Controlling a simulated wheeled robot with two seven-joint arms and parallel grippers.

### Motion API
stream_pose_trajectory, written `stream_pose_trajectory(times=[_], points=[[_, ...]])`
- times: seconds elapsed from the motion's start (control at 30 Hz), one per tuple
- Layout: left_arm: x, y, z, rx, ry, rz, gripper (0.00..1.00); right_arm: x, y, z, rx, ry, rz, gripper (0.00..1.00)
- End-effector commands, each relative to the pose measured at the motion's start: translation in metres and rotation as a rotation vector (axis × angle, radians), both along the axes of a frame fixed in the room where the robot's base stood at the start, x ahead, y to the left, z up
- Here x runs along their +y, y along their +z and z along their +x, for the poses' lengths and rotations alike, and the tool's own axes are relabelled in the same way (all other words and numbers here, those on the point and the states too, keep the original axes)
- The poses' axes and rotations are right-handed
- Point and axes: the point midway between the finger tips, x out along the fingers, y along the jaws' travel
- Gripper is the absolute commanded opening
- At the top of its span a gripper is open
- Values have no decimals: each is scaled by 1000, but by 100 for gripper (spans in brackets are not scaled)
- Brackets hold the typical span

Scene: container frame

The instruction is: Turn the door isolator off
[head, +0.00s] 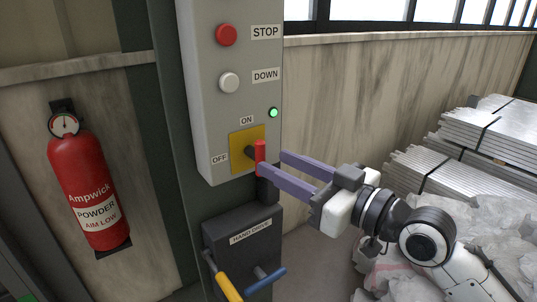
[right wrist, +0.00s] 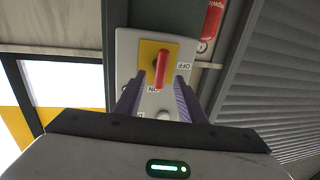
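The door isolator is a yellow plate (head: 239,137) with a red handle (head: 261,152) on a dark shaft, low on the grey control box. The handle stands upright, in line with the ON label above; the OFF label is at the left. My right gripper (head: 271,160) is open, its two purple fingers reaching in from the right. In the right wrist view the red handle (right wrist: 162,68) appears between the spread fingertips (right wrist: 160,78), with a gap on each side. I cannot tell how far along the handle they reach. My left gripper is not in view.
The grey control box (head: 202,90) carries a red STOP button (head: 226,35), a white DOWN button (head: 228,82) and a lit green lamp (head: 273,113). Below is a dark HAND DRIVE box (head: 243,240) with yellow and blue levers. A fire extinguisher (head: 87,185) hangs left; stacked sheets (head: 470,140) lie right.

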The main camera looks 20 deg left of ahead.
Motion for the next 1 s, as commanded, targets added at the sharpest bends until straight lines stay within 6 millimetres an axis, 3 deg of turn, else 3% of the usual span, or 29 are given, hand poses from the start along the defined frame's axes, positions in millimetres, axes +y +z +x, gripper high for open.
stream_pose_trajectory(times=[0.2, 0.6, 0.8, 1.0], points=[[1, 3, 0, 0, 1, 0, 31, 27, 1, 14, 0, 0, 1, 36], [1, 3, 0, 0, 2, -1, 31, 34, 0, 17, -1, -1, 0, 36], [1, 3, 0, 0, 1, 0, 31, 34, 0, 17, -1, -1, 0, 2], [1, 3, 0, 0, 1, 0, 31, 34, 0, 17, 4, 0, 3, 0]])
